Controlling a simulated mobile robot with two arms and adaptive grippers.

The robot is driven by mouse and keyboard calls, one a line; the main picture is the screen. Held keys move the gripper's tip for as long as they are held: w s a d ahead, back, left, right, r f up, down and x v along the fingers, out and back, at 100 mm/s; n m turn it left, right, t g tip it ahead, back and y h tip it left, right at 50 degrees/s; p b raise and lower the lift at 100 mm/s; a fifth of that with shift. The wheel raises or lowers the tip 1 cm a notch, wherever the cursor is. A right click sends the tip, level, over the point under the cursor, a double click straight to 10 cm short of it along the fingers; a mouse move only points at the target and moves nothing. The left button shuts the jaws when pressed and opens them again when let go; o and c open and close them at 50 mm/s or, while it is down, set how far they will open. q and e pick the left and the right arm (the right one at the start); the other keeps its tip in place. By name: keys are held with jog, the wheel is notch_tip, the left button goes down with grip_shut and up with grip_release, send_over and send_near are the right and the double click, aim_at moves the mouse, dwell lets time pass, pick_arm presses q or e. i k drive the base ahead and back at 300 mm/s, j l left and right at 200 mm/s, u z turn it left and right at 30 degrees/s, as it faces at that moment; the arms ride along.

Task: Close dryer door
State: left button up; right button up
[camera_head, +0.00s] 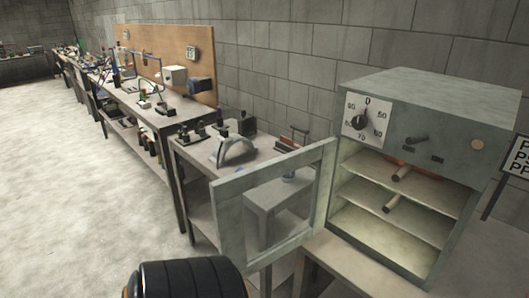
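The dryer (420,120) is a grey-green metal box on a bench at the right. Its framed door (230,215) stands wide open, swung out to the left from the left side of the opening. The door has a see-through window in its middle. Inside, the shelves (400,185) are lit, and two short tubes (392,203) rest there. Neither gripper shows in this view.
A small table (265,150) with tools stands behind the door, close to it. Longer workbenches (150,105) run along the block wall to the far left. A sign (519,158) stands at the right edge. The floor (75,200) at left is clear.

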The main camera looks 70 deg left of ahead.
aim_at(227, 192)
jog(key=j, duration=0.6)
jog(key=k+j+z, duration=0.15)
jog(key=j, duration=1)
jog(key=k+j+z, duration=0.1)
jog(key=j, duration=0.5)
jog(key=k+j, duration=0.1)
jog(key=j, duration=0.45)
jog(key=i+z, duration=0.05)
